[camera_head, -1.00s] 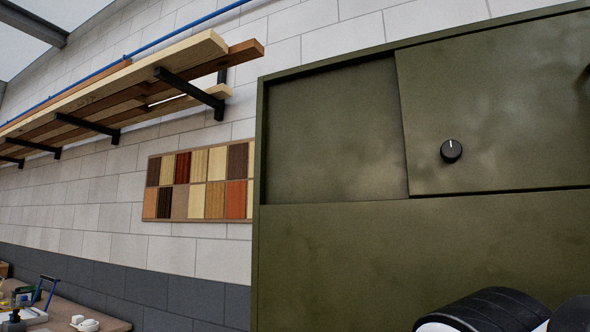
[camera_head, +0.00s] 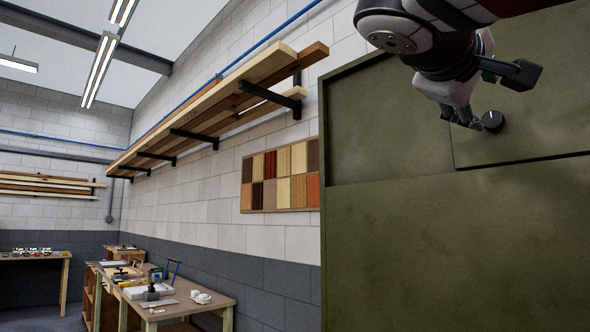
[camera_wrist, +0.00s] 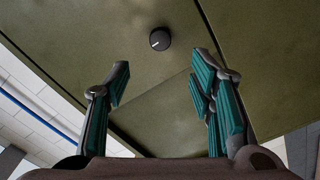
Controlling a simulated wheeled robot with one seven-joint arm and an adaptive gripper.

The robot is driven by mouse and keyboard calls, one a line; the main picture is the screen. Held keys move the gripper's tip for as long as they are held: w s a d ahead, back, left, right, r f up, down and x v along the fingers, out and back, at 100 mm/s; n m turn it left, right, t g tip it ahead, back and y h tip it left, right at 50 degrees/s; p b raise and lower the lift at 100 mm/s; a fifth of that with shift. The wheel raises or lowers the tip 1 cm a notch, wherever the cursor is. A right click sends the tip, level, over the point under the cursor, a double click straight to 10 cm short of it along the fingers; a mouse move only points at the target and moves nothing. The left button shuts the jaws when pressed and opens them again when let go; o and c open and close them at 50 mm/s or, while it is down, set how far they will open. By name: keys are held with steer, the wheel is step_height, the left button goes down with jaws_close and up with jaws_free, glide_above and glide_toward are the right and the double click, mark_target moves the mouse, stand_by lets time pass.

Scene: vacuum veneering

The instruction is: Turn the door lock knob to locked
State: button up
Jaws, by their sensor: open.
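The door lock knob (camera_head: 493,121) is a small round black knob on the olive-green cabinet door (camera_head: 530,135). It also shows in the wrist view (camera_wrist: 160,39), at the top middle, with a short white mark toward its lower left. My gripper (camera_head: 462,116) is just left of the knob in the head view. In the wrist view my gripper (camera_wrist: 163,75) has its two teal-padded fingers spread wide with nothing between them. The knob lies beyond the fingertips, in line with the gap. I see no contact with the knob.
The green cabinet (camera_head: 400,250) fills the right side, with a recessed panel (camera_head: 385,125) left of the door. A wall shelf of boards (camera_head: 220,95), a board of wood samples (camera_head: 280,178) and a workbench (camera_head: 215,292) with tools stand to the left.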

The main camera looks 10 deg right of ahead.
mark_target(492, 120)
steer(key=p+x, duration=0.1)
steer(key=x, duration=1.1)
steer(key=shift+c, duration=0.5)
steer(key=shift+f, duration=0.1)
steer(key=c, duration=1.1)
